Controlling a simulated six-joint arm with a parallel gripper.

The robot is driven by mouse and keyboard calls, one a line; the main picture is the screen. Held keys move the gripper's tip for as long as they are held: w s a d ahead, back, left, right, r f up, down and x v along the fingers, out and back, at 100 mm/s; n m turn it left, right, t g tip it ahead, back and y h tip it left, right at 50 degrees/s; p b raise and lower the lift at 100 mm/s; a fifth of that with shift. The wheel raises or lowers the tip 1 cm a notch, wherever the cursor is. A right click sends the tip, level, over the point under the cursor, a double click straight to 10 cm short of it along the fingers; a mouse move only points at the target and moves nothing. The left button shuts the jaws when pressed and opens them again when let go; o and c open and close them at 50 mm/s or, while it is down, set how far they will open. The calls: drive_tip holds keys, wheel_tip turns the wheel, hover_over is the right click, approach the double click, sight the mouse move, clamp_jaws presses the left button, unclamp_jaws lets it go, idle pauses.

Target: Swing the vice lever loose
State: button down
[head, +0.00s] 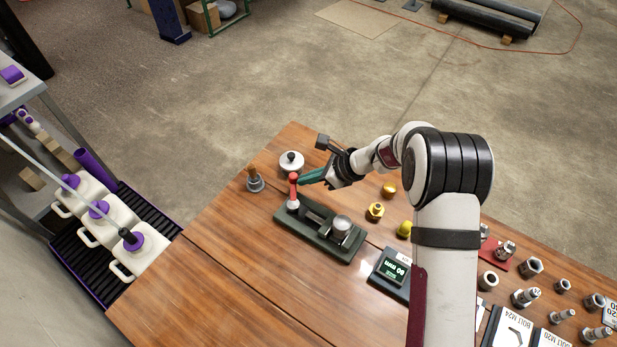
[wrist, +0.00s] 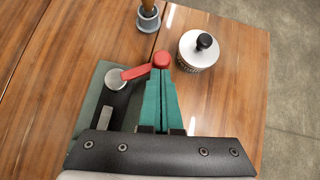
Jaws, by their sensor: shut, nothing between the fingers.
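The vice (head: 318,233) is a dark green base with a grey round metal piece at its right end, on the wooden table. Its red lever (head: 293,184) stands at the left end of the base. In the wrist view the red lever (wrist: 137,72) runs from a grey pivot (wrist: 117,79) to a red knob at its right end. My gripper (head: 301,181) has green fingers, shut with nothing between them. In the wrist view the fingertips (wrist: 161,70) are right at the red knob; whether they touch it I cannot tell.
A white round pot with a black knob (head: 291,161) stands just behind the lever. A brush in a grey holder (head: 254,180) is to the left. Brass fittings (head: 375,211) and a small display (head: 391,270) lie to the right. The table's front left is clear.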

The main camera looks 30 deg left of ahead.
sight(291, 177)
drive_tip(key=shift+a, duration=0.1)
drive_tip(key=shift+a+n+g, duration=0.6)
drive_tip(key=shift+n+g, duration=0.2)
drive_tip(key=shift+n, duration=0.4)
drive_tip(key=shift+s+a+r, duration=0.1)
drive_tip(key=shift+s+a, duration=0.2)
drive_tip(key=shift+a, duration=0.3)
drive_tip(key=shift+s+a, duration=0.3)
drive_tip(key=shift+a, duration=0.35)
drive_tip(key=w+d, duration=0.1)
drive_tip(key=d, duration=0.1)
drive_tip(key=w+d, duration=0.1)
drive_tip(key=w, duration=0.1)
drive_tip(key=shift+w+d+r, duration=0.25)
drive_tip(key=shift+d+r, duration=0.1)
drive_tip(key=w+d+r, duration=0.4)
drive_tip(key=r, duration=0.2)
drive_tip(key=shift+d+r, duration=0.25)
drive_tip(key=shift+d, duration=0.1)
drive_tip(key=shift+w+h, duration=0.1)
drive_tip(key=shift+h, duration=0.2)
